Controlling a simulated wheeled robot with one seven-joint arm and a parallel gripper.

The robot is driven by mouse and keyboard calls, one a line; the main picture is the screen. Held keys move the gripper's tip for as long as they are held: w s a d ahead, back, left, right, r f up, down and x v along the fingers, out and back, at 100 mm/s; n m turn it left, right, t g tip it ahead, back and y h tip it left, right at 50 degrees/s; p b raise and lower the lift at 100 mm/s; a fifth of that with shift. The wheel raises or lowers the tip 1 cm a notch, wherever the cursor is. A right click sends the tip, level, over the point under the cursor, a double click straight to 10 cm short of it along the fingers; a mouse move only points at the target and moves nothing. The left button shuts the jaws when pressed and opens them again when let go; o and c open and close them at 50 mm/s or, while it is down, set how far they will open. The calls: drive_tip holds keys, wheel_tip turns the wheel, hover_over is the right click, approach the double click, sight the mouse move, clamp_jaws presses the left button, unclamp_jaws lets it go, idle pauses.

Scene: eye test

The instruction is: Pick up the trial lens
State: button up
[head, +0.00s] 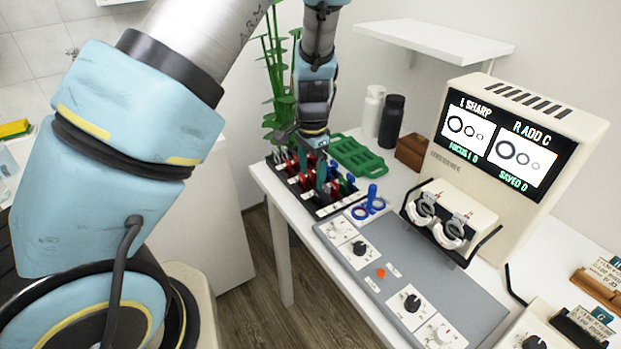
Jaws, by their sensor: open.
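Several trial lenses with red, blue and green tabs stand in a dark slotted rack (318,211) on the white table. Which one is meant cannot be told. My gripper (321,186) points down over the middle of the rack, among the lens tabs. Its jaws are open, but the gap between the fingertips is hard to make out. My gripper and wrist hide part of the rack. Blue and red rings with a blue upright handle (371,199) are just right of the rack, apart from my gripper.
A green slotted tray (357,156) lies behind the rack. A grey control panel (385,262) with knobs is in front. A cream eye-test machine (560,105) with a lit screen stands to the right. White (373,112) and black (391,122) bottles and a brown box (411,152) stand behind.

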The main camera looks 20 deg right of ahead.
drive_tip(key=shift+c, duration=0.4)
clamp_jaws()
drive_tip(key=shift+r, duration=0.15)
